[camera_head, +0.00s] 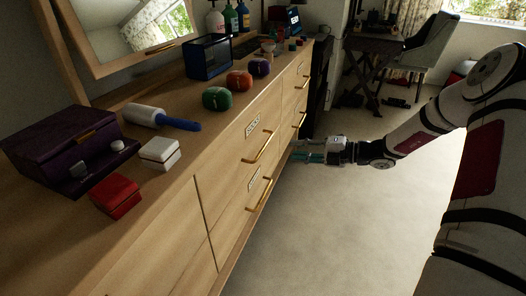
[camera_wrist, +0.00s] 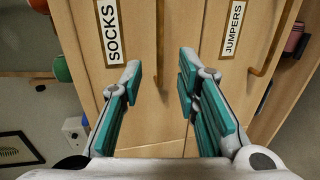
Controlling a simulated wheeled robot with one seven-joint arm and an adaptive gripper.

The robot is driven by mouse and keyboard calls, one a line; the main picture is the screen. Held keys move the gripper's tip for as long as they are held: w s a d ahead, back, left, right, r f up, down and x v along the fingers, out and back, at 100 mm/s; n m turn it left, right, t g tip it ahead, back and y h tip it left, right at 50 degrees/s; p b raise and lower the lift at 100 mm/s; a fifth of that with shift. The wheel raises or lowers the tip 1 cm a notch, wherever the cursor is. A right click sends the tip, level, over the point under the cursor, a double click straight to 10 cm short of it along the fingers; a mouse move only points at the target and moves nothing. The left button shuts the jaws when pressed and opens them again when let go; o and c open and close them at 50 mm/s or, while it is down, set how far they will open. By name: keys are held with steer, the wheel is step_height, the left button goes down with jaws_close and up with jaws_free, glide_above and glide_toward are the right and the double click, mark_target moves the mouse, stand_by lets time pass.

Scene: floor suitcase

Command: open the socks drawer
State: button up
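The socks drawer (camera_wrist: 132,45) carries a white SOCKS label (camera_wrist: 108,32) in the wrist view and looks shut. Its brass bar handle (camera_wrist: 160,40) runs lengthwise up the picture. My gripper (camera_wrist: 158,72) is open and empty, its teal-padded fingers apart to either side of the handle's line. In the head view my gripper (camera_head: 300,151) stands out from the dresser front, apart from the nearby brass handle (camera_head: 259,148). The labels are too small to read there, but the round boxes above suggest this is the socks drawer's handle.
The JUMPERS drawer (camera_wrist: 225,75) lies beside it in the wrist view, with its own handle (camera_wrist: 275,40). Green (camera_head: 217,98), orange (camera_head: 239,81) and purple (camera_head: 259,66) boxes sit on the dresser top. The carpet (camera_head: 345,220) before the dresser is clear.

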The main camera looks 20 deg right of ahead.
mark_target(264, 146)
steer(key=b+x, duration=0.3)
steer(key=x, duration=0.9)
steer(key=shift+a+b, duration=0.15)
steer(key=shift+b, duration=0.15)
jaws_close()
